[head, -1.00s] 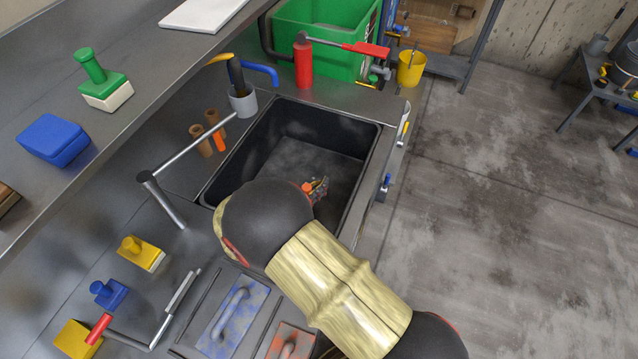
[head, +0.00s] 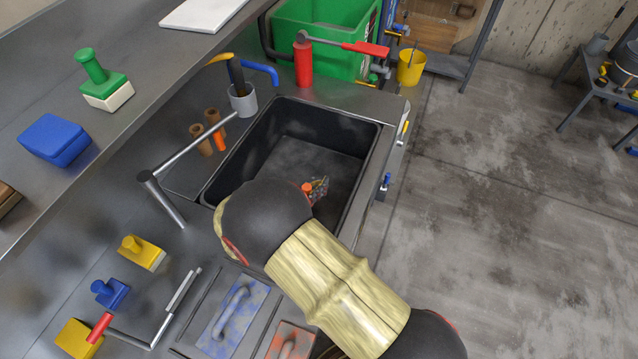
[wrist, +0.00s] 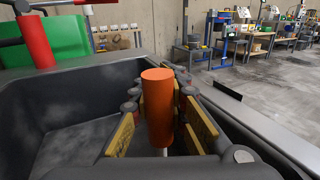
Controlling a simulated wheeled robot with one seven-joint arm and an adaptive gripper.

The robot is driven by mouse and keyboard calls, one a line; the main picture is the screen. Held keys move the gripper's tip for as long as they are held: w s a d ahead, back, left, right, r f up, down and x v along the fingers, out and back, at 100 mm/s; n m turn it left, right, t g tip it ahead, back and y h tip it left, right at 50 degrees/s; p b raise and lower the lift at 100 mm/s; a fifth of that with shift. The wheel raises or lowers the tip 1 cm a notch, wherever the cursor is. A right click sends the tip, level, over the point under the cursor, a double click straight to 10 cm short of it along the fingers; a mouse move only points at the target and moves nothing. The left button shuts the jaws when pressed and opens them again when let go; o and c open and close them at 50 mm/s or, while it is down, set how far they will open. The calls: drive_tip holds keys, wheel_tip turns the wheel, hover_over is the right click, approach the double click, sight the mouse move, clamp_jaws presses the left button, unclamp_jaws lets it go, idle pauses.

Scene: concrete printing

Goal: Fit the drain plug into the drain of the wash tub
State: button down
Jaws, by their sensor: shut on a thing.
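The black wash tub (head: 290,110) is set into the metal counter, and its near part is hidden by my arm. My gripper (head: 318,187) is low inside the tub, toward its right side, mostly hidden behind my wrist. In the wrist view my gripper (wrist: 158,128) is shut on the orange drain plug (wrist: 158,100), which stands upright between the yellow finger pads. The orange plug (head: 307,187) also shows small in the head view. The drain of the tub and the plug's lower end cannot be seen.
Trowels lie in front. The tub floor is otherwise clear.

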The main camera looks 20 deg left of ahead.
drive_tip(key=shift+f+b, duration=0.4)
drive_tip(key=shift+f, duration=0.7)
drive_tip(key=shift+s+d+f+b, duration=0.2)
drive_tip(key=shift+d+f+b, duration=0.2)
drive_tip(key=shift+f, duration=0.35)
drive_tip(key=shift+w+a+r+p, duration=0.1)
drive_tip(key=shift+a+r+p, duration=0.15)
drive_tip(key=shift+r+p, duration=0.4)
drive_tip(key=shift+r, duration=0.1)
idle(0.5)
